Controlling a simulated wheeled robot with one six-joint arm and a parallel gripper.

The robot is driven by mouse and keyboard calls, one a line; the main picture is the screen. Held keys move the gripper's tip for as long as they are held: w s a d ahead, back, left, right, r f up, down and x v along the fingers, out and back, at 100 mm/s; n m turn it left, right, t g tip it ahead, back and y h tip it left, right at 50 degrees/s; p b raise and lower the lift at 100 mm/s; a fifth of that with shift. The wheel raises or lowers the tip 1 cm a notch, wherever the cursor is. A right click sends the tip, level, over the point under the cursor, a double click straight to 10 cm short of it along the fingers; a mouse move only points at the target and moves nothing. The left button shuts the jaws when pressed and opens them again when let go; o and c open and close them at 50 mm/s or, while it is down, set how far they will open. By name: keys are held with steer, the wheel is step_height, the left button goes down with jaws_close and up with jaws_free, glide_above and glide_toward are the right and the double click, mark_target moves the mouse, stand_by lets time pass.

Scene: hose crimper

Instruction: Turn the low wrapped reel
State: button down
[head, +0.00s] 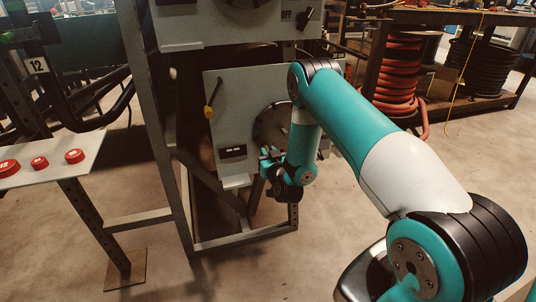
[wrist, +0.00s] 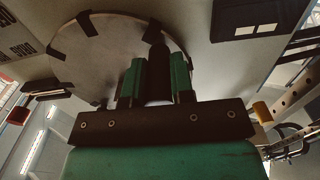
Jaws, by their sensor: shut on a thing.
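The low reel is a round grey disc (wrist: 95,58) with dark bands at its rim, set on a pale panel in the wrist view. In the head view the disc (head: 264,122) shows only in part, behind my arm. A dark upright handle (wrist: 155,45) stands at the disc's right side. My gripper (wrist: 157,82) has its green fingers on either side of this handle and is shut on it. In the head view my gripper (head: 268,163) is close in front of the lower panel, low on the disc; its fingertips are hard to make out there.
The lower panel (head: 222,85) carries a yellow-tipped lever (head: 212,98) and a black display (head: 232,152). A steel frame (head: 158,120) surrounds it. A sloped plate (head: 50,165) with red buttons stands left. Red hose coils (head: 398,75) sit right. The floor in front is clear.

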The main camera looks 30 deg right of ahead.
steer(key=d+f+n, duration=0.1)
steer(key=d+n, duration=0.1)
steer(key=n, duration=0.1)
steer(key=shift+s+f, duration=0.35)
steer(key=shift+f, duration=0.05)
steer(key=c, duration=1)
jaws_free()
steer(key=shift+w+a+r, duration=0.1)
steer(key=shift+a+r, duration=0.05)
steer(key=shift+a, duration=0.15)
